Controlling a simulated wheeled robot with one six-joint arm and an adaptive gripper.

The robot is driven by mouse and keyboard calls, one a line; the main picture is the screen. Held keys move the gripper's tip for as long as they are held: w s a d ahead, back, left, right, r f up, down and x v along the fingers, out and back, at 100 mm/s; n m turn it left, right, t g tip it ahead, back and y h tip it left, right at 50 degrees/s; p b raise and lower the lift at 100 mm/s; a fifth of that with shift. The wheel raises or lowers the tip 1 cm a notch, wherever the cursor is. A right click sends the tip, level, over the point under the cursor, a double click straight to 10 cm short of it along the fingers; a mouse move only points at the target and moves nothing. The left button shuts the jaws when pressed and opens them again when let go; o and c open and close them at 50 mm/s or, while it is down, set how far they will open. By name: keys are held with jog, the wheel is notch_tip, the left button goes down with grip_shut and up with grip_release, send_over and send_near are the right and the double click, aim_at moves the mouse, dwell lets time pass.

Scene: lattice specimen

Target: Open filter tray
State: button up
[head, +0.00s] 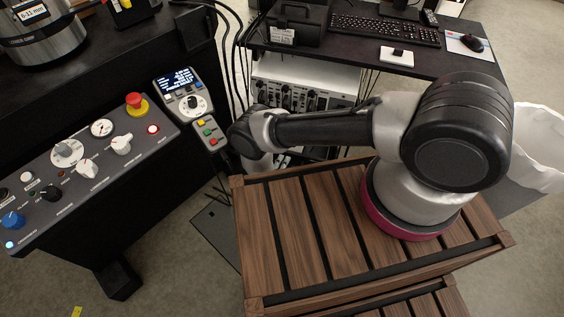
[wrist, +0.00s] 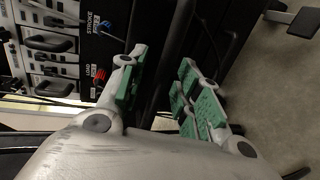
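I cannot make out a filter tray in either view. My gripper (wrist: 164,65) shows in the wrist view with its two green-padded fingers spread apart. Nothing is held between the pads; dark bars and cables lie behind the gap. In the head view my arm reaches left from its base, and the gripper itself is hidden beyond the arm's far end. A rack of grey instrument panels (head: 300,75) stands under the desk in the head view. In the wrist view these panels (wrist: 45,60), with black handles, are at the left, beside the left finger.
A sloped control console (head: 95,170) with a red emergency button (head: 136,103) and a hand controller (head: 190,105) stand at left. A black desk (head: 365,50) holds a keyboard (head: 385,28) and black case (head: 296,22). Cables hang beside the rack. A white bin (head: 540,150) stands at right.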

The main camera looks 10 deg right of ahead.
jog(key=shift+c, duration=0.4)
grip_shut()
jog(key=shift+f+v, duration=0.25)
jog(key=shift+v, duration=1)
jog(key=shift+o, duration=0.4)
grip_release()
